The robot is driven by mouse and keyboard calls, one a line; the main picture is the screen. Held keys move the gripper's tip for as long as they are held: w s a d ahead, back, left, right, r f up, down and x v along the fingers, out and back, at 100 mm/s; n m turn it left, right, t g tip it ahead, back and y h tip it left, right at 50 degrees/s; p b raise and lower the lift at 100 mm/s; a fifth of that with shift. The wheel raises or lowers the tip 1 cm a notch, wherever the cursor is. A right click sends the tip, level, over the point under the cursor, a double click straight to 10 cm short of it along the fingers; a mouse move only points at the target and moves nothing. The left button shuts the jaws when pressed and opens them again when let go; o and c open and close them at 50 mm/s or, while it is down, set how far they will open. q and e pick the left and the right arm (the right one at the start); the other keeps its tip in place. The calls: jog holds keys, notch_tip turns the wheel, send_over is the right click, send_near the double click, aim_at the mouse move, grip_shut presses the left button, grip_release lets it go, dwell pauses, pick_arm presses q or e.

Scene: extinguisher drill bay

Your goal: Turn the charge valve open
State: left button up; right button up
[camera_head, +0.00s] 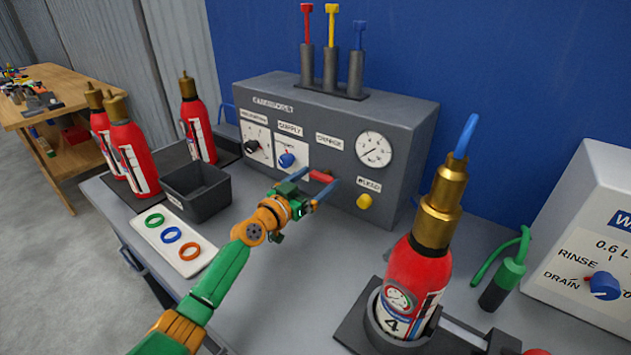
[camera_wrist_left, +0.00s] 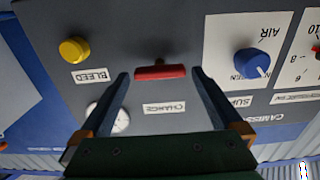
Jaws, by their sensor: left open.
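The charge valve is a red bar handle (camera_head: 321,175) on the front of the grey panel box (camera_head: 262,95), below the CHARGE label. In the left wrist view the red handle (camera_wrist_left: 160,72) lies crosswise, and that picture is upside down. My left gripper (camera_head: 318,192) is open in front of the handle. In the wrist view its blue fingers (camera_wrist_left: 160,80) stand either side of the handle's ends, with a small gap at each; I cannot tell how deep they reach. My right gripper is not in view.
A blue supply knob (camera_head: 287,160), yellow bleed button (camera_head: 364,201) and gauge (camera_head: 373,149) surround the handle. A red extinguisher (camera_head: 415,275) stands in a holder at right. A dark bin (camera_head: 197,192) and ring tray (camera_head: 172,242) lie left of my arm.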

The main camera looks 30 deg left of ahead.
pick_arm(q)
jog(key=c, duration=1.2)
jog(key=shift+n, duration=0.4)
jog(key=n, duration=0.3)
jog(key=shift+a+b, duration=0.1)
jog(key=shift+b, duration=0.25)
jog(key=n, duration=0.4)
jog(key=shift+f+n, duration=0.1)
jog(key=shift+n, duration=0.2)
jog(key=n, duration=0.4)
jog(key=shift+a, duration=0.1)
jog(key=n+p, duration=0.1)
jog(key=n, duration=0.4)
jog(key=shift+f, duration=0.15)
jog(key=shift+n, duration=0.4)
